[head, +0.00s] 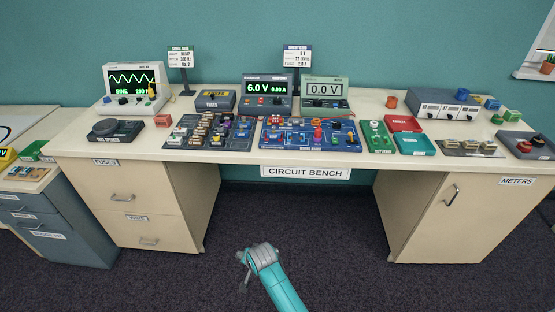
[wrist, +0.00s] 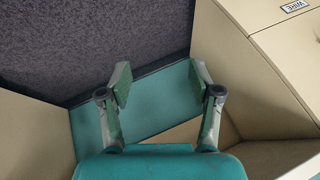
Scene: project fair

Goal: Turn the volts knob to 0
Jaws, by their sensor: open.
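The power supply (head: 266,92) is a dark blue-grey box at the back middle of the circuit bench. Its green display reads 6.0 V and 0.00 A. Small knobs sit below the display, but which one is the volts knob is too small to read. My gripper (head: 246,266) is in front of the bench, low over the carpet and well apart from the supply. In the wrist view my gripper (wrist: 160,82) is open with nothing between its fingers. The supply is not in the wrist view.
A meter (head: 325,93) reading 0.0 V stands right of the supply, and a dark box (head: 215,101) stands left. A blue circuit board (head: 290,146) lies in front. An oscilloscope (head: 135,88) is at left. Cabinets flank an open knee space. The wrist view shows a cream drawer (wrist: 285,60).

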